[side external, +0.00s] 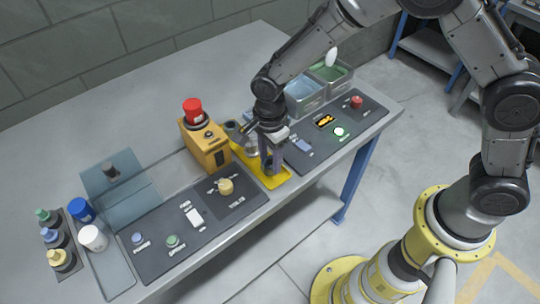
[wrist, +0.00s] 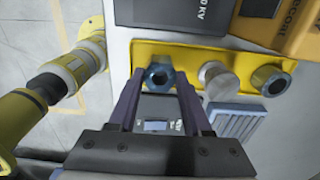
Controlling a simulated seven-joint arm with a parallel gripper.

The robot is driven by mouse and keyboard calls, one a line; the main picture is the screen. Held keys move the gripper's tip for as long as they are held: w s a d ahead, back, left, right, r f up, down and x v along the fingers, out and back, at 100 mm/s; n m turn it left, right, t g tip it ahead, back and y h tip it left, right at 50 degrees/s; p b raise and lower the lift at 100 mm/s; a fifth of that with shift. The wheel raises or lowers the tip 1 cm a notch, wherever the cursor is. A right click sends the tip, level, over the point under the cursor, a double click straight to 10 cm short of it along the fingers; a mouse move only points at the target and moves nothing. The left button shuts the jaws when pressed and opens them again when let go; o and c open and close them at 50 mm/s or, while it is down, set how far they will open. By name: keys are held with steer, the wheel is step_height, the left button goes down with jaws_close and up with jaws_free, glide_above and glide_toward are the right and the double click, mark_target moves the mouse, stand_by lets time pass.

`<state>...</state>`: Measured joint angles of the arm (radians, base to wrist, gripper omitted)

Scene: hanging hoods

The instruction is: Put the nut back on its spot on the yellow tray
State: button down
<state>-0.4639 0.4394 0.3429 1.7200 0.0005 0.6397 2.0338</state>
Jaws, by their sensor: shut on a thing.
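The nut (wrist: 159,76) is a dark blue-grey ring with a hole, between the fingertips of my gripper (wrist: 161,82) in the wrist view. My gripper is shut on it. The yellow tray (wrist: 195,52) runs behind the nut, which appears over its left end; I cannot tell whether it touches the tray. A silver round part (wrist: 214,77) and another dark ring-shaped part (wrist: 270,80) stand on the tray to the right. In the side external view my gripper (side external: 269,168) points down at the yellow tray (side external: 278,181) and hides the nut.
An orange box (side external: 204,147) with a red button (side external: 193,107) stands left of the tray. Two grey bins (side external: 305,95) stand behind. The table's back left is clear.

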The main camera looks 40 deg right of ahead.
steer(key=shift+f, duration=0.5)
steer(key=shift+c, duration=1.3)
jaws_free()
steer(key=shift+f, duration=0.1)
